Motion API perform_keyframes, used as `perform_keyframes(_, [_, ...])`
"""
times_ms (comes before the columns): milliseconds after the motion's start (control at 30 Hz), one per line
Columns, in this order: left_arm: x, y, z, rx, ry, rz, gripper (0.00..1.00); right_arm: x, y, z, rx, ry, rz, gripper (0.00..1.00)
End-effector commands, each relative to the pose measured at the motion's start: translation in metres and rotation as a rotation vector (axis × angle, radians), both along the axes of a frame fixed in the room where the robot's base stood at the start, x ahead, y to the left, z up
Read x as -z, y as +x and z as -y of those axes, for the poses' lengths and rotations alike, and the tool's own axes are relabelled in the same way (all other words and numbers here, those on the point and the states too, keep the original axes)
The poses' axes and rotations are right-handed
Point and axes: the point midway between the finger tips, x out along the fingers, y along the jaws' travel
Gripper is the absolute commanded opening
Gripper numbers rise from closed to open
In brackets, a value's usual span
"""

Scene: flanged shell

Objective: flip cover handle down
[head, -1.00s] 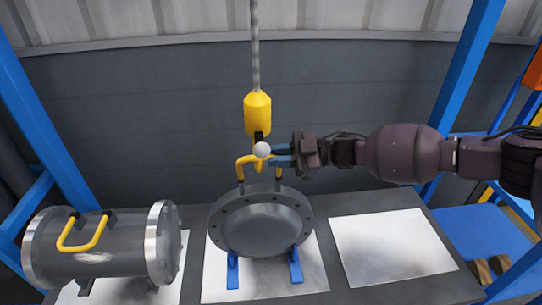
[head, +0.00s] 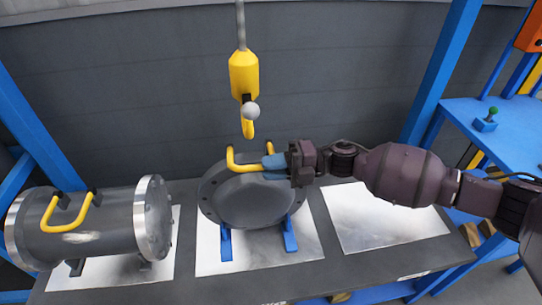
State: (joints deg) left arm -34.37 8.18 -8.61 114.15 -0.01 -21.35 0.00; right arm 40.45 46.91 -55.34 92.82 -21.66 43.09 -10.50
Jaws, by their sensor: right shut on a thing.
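The round dark grey flanged cover (head: 252,203) stands on blue supports (head: 226,243). Its yellow handle (head: 244,166) is folded down towards me, across the top of the cover's face. My right gripper (head: 272,163) comes in from the right, and its blue fingers are shut on the right part of the handle, hiding that end. The yellow crane hook (head: 249,129) hangs above and behind the handle, apart from it, with a white ball (head: 252,111) on it. My left gripper is not in view.
A grey flanged shell (head: 95,224) with its own yellow handle (head: 72,222) lies at the left of the dark table. A bare white plate (head: 385,225) lies at the right. Blue posts (head: 440,70) frame the table. A blue side table (head: 515,130) stands at the far right.

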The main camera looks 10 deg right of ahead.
Motion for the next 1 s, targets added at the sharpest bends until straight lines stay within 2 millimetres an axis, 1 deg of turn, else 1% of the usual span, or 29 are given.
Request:
perform_keyframes(33, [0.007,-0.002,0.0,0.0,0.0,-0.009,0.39,0.008,0.003,0.002,0.012,-0.001,0.039,0.0])
perform_keyframes(67, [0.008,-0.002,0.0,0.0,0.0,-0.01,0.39,0.01,0.003,0.002,0.012,-0.002,0.062,0.0])
perform_keyframes(200, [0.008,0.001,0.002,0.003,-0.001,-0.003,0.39,0.019,0.001,0.002,0.013,-0.002,0.153,0.0])
perform_keyframes(400, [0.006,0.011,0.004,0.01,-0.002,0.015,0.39,0.026,0.001,0.001,0.012,-0.002,0.244,0.0])
perform_keyframes(633, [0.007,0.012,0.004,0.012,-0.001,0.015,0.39,0.028,0.002,0.002,0.013,-0.001,0.293,0.0])
perform_keyframes(1000, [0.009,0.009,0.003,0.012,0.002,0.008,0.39,0.027,0.002,0.002,0.014,-0.002,0.303,0.0])
